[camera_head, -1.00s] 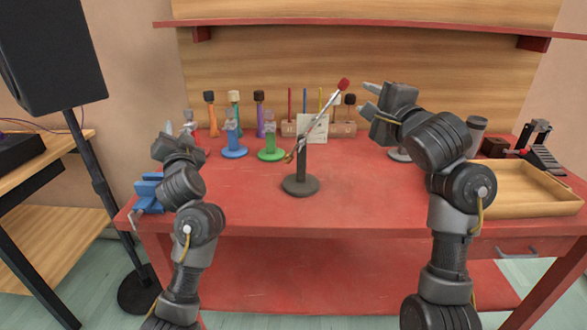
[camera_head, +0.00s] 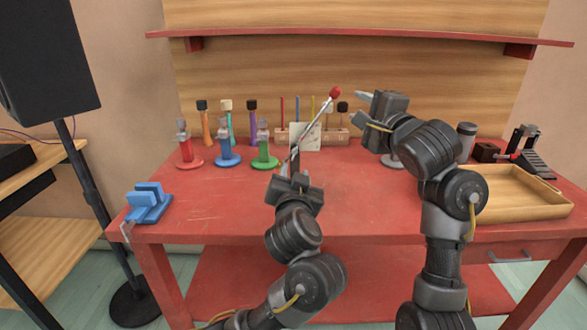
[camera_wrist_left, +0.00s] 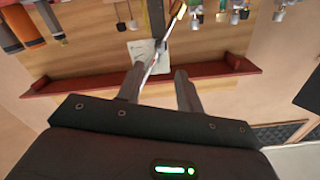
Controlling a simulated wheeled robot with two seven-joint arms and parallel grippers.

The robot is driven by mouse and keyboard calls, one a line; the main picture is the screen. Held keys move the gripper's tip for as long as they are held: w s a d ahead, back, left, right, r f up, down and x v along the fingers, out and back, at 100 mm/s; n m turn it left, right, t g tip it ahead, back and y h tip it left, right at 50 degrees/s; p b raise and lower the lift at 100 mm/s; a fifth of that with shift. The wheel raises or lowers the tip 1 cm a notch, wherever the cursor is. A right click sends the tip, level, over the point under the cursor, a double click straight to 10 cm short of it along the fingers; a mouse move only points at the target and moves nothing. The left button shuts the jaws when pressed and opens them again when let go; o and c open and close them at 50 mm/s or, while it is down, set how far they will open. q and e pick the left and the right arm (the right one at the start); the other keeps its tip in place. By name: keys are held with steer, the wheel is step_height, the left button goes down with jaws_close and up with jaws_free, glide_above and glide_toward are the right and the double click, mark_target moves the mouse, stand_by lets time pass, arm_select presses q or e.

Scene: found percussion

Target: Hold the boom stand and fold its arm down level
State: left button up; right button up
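The boom stand has a dark upright post (camera_head: 296,157) and a slim silver boom arm (camera_head: 319,117). The boom arm slopes up to the right and ends in a red tip (camera_head: 335,92). My left gripper (camera_head: 291,177) is in front of the stand and hides its base and lower post. In the left wrist view its two fingers (camera_wrist_left: 160,75) are spread, with the post (camera_wrist_left: 156,18) and boom arm (camera_wrist_left: 153,62) seen beyond and between them. I see no grip on the stand. My right gripper (camera_head: 367,106) is open and empty, right of the red tip.
Red, blue and green stands (camera_head: 227,158) are left of the boom stand. A wooden rack (camera_head: 340,137) and a white card (camera_head: 305,136) are behind it. A blue holder (camera_head: 148,203) is at the left edge, a wooden tray (camera_head: 515,192) at the right.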

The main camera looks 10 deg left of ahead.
mark_target(294, 157)
arm_select(q)
steer(key=w, duration=0.3)
steer(key=w+a, duration=0.1)
steer(key=w, duration=0.2)
steer(key=w+a, duration=0.1)
steer(key=w, duration=0.3)
jaws_close()
stand_by(1.0)
